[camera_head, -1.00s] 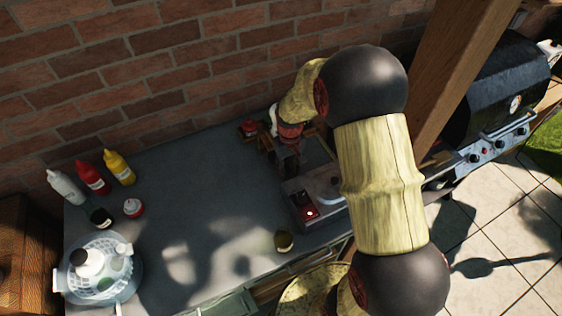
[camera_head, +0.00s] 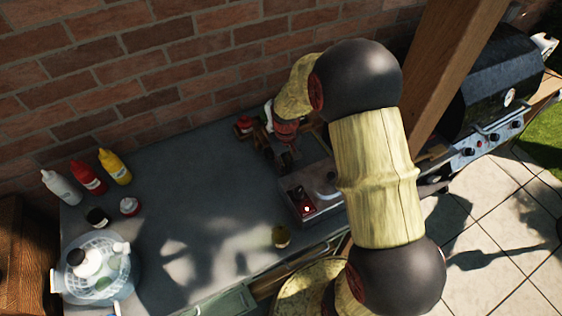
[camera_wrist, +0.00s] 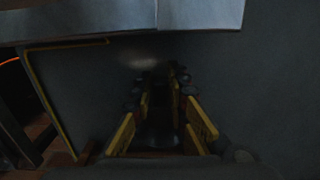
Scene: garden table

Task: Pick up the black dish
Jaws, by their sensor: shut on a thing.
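My gripper (camera_head: 284,158) is low at the back of the grey counter, just left of the sink unit, mostly hidden behind my arm in the head view. In the wrist view, the yellow-edged fingers of my gripper (camera_wrist: 160,120) stand on both sides of a dark, smooth shape (camera_wrist: 158,136), which looks like the black dish. The fingers are shut on it. The wrist view is very dark, so the dish's rim and its contact with the counter cannot be told. The dish is not clearly visible in the head view.
Bottles (camera_head: 88,178) and a white basket (camera_head: 92,268) are at the left. The counter's middle is clear.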

